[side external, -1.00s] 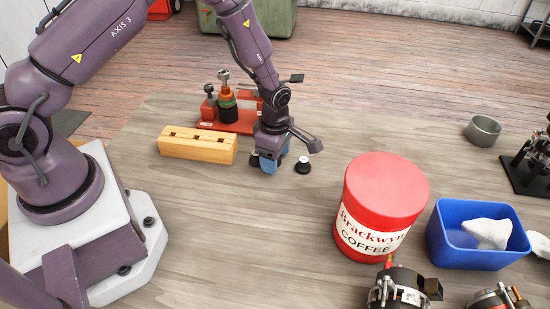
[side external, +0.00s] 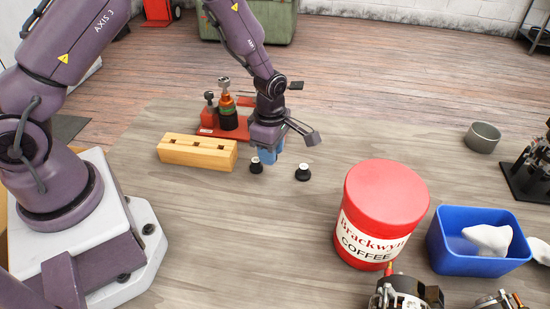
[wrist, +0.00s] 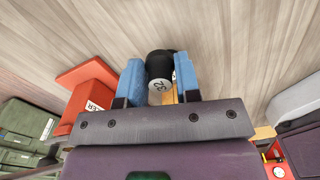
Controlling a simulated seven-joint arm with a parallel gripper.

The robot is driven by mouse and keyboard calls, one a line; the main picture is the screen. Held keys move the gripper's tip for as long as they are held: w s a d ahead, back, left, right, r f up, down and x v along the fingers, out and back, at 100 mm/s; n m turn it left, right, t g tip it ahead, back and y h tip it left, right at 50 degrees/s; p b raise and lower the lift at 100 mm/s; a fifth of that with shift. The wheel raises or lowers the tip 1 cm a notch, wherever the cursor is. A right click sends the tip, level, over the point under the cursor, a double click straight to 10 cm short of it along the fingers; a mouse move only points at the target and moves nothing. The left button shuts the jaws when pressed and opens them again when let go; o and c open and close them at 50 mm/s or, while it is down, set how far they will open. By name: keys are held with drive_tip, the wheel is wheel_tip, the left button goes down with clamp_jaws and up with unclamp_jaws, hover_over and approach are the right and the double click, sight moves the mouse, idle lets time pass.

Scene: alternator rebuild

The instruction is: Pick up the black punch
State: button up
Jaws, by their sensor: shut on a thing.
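My gripper (side external: 268,155) points down over the table with its blue fingers closed around a black punch (wrist: 159,66). In the wrist view the punch sits between the two fingers, its pale, marked end facing the camera.
A wooden block with holes (side external: 197,152) lies left of my gripper. A red stand (side external: 222,128) with bottle-like items is behind it. A red coffee can (side external: 381,213) and a blue bin (side external: 475,262) holding white cloth stand to the right. The middle front of the table is clear.

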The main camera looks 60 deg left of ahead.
drive_tip(key=s+r, duration=0.8)
drive_tip(key=s, duration=0.5)
drive_tip(key=shift+r, duration=0.3)
